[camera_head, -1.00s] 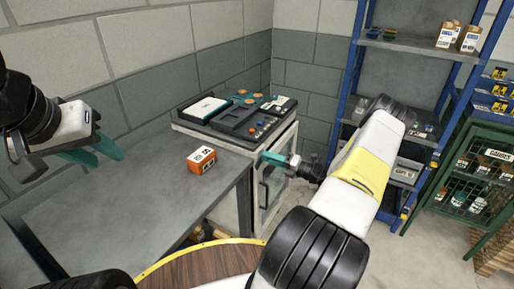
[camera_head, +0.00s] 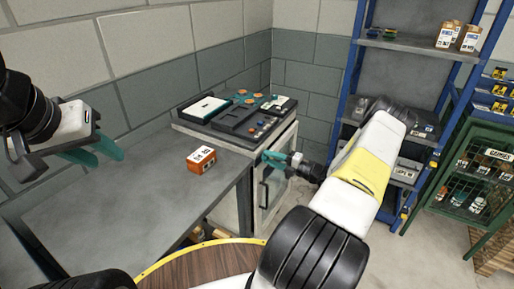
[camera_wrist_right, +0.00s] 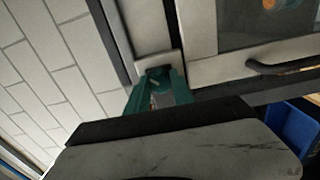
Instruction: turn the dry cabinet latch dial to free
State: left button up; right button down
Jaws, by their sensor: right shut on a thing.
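The dry cabinet (camera_head: 274,172) is a pale cabinet with a windowed door and dark handle, beyond the right end of the grey bench. My right gripper (camera_head: 268,157) reaches its front near the top edge. In the right wrist view its teal fingers (camera_wrist_right: 158,88) are shut on the small dark latch dial (camera_wrist_right: 159,73) at the cabinet's edge. The fingers hide most of the dial, so I cannot read its setting. My left gripper (camera_head: 108,152) is open and empty above the left of the bench.
An orange-and-white box (camera_head: 201,159) sits on the grey bench (camera_head: 130,195). A black tray (camera_head: 240,118) with parts lies on top of the cabinet. A blue shelf rack (camera_head: 355,60) and a green mesh cage (camera_head: 470,180) stand to the right. A round wooden top (camera_head: 200,268) is in front.

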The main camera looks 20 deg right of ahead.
jog(key=shift+d, duration=0.1)
jog(key=c, duration=1.1)
grip_release()
jog(key=v, duration=0.8)
jog(key=shift+w, duration=0.1)
